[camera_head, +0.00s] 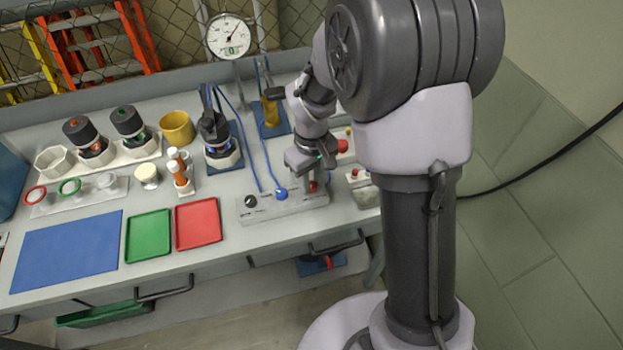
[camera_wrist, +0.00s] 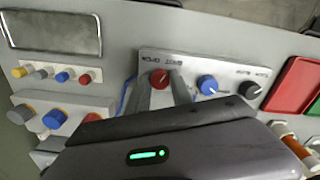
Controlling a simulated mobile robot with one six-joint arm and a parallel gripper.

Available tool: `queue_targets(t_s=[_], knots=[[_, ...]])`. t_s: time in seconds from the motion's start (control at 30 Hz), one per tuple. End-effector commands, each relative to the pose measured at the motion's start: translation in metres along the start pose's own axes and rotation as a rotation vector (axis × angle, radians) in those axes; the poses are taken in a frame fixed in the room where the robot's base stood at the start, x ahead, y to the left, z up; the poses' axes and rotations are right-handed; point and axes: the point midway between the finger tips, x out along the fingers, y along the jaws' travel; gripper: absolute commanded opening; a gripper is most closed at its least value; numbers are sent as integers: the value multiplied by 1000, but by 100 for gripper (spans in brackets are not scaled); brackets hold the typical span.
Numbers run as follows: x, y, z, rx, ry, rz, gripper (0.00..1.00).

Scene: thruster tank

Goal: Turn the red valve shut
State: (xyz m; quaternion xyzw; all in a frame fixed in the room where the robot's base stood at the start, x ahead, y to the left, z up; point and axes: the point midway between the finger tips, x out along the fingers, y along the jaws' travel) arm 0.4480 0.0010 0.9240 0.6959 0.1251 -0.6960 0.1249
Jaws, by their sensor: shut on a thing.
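The red valve (camera_wrist: 159,77) is a round knob on a light grey valve panel (camera_wrist: 222,68), with a blue knob (camera_wrist: 207,84) and a black knob (camera_wrist: 249,92) beside it. My gripper (camera_wrist: 161,84) is shut on the red valve, one finger on each side of it. The fingers partly hide the knob and its near label. In the head view my gripper (camera_head: 312,178) reaches down onto the right end of the panel (camera_head: 262,212), and a little of the red valve (camera_head: 313,187) shows below it.
A green tray (camera_head: 148,237) and a red tray (camera_head: 198,225) lie left of the panel. A blue hose (camera_head: 262,160) runs to the panel. Another box with several coloured knobs (camera_wrist: 58,119) is close to my gripper.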

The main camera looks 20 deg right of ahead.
Motion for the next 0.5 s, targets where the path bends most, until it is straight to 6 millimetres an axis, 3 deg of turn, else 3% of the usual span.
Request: queue_targets(t_s=[0.5], knots=[[0,0,0,314,0,0,0]])
